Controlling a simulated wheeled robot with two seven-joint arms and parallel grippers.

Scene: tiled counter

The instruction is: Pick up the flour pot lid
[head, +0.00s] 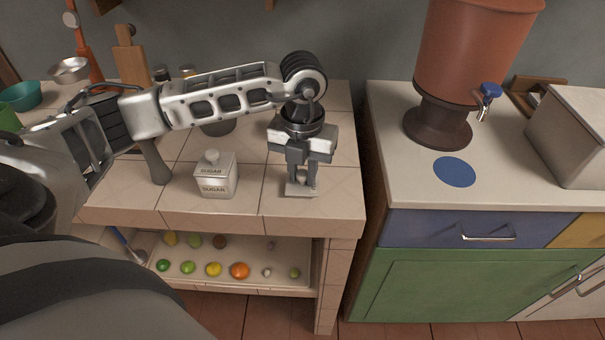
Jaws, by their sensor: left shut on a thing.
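My left gripper (301,184) is pointed down over the right part of the tiled counter. Its fingers are shut on a small, flat, pale piece, which looks like the flour pot lid (300,191). Most of the lid is hidden by the fingers, and I cannot tell whether it touches the counter. No flour pot body can be made out under it. A white square pot marked SUGAR (216,183), with its own knobbed lid on, stands left of the gripper. My right gripper is not in view.
The tiled counter (250,205) has an open shelf below with several fruits and vegetables. A dark bowl (218,128) stands behind the sugar pot. Across a gap at right, another counter holds a large terracotta dispenser (468,55) and a grey box (572,135).

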